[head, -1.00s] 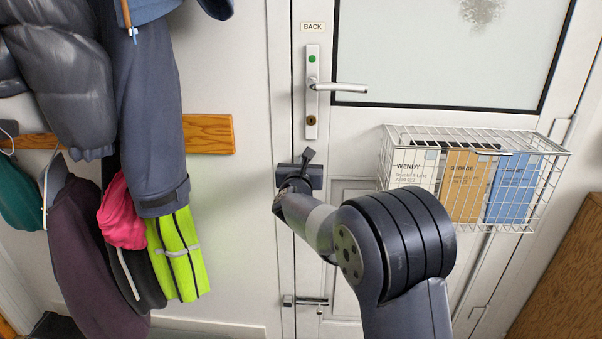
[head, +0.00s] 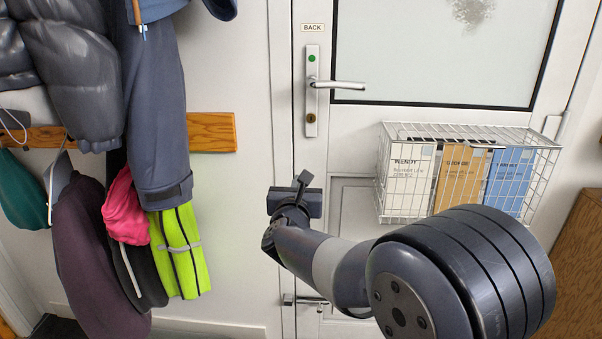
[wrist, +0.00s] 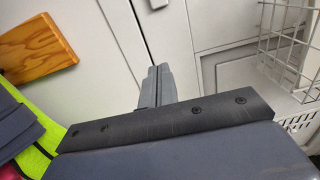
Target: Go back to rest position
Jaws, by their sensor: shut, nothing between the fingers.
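My gripper (head: 304,180) is in front of the white door, below the lever handle (head: 338,85) and left of the wire basket. In the wrist view my gripper (wrist: 158,72) shows its two fingers together with nothing between them. It points toward the gap between the door (wrist: 205,60) and its frame, and touches nothing that I can see. My forearm and elbow fill the lower right of the head view.
A white wire basket (head: 392,213) holding named boxes hangs on the door at right. Coats (head: 155,100) and a yellow hi-vis item (head: 180,255) hang from a wooden rail (head: 212,132) at left. A lower bolt (head: 290,299) is on the door. A brown wooden panel (head: 575,260) stands at far right.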

